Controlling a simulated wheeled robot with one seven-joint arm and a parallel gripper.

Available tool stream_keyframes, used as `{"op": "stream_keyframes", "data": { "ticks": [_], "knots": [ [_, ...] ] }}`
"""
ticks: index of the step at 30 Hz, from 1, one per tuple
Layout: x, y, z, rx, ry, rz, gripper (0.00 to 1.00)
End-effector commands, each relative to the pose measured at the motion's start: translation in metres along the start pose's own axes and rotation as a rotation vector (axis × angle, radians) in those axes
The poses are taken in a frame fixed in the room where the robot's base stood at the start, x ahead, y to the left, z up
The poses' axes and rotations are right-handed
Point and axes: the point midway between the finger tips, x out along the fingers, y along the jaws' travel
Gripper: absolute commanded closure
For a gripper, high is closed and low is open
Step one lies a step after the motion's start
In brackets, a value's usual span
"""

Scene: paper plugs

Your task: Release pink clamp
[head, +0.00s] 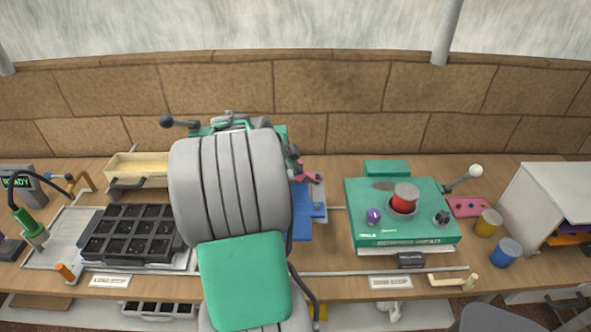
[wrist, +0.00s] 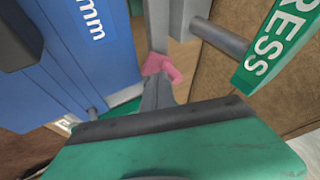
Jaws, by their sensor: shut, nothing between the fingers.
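The pink clamp (wrist: 162,66) is a small pink piece near the middle of the wrist view, against a grey upright part. In the head view the pink clamp (head: 313,178) shows just right of my arm, near the blue panel. My gripper (wrist: 156,84) reaches up from my green wrist housing with its grey fingers together and empty. Its tips are right at the lower side of the pink clamp. I cannot tell whether they touch it. In the head view my grey arm hides most of the press around the clamp.
A blue panel (wrist: 85,60) stands close on the left in the wrist view. A grey bar and a green sign marked "RESS" (wrist: 275,45) are close on the right. In the head view a black seedling tray (head: 130,205) lies left, and a green box with a red knob (head: 404,195) stands right.

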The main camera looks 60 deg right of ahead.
Motion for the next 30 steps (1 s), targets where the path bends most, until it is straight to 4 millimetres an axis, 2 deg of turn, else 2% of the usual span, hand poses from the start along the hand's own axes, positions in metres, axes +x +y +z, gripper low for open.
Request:
{"op": "stream_keyframes", "data": {
  "ticks": [7, 12, 15, 20, 30],
  "knots": [
    [0.002, -0.001, 0.001, 0.014, 0.009, 0.009, 1.00],
    [0.014, -0.009, 0.005, 0.115, 0.061, 0.059, 1.00],
    [0.017, -0.016, 0.002, 0.115, 0.060, 0.058, 1.00],
    [0.014, -0.023, -0.002, 0.112, 0.059, 0.058, 1.00],
    [0.013, -0.021, -0.002, 0.111, 0.059, 0.059, 1.00]
  ]
}}
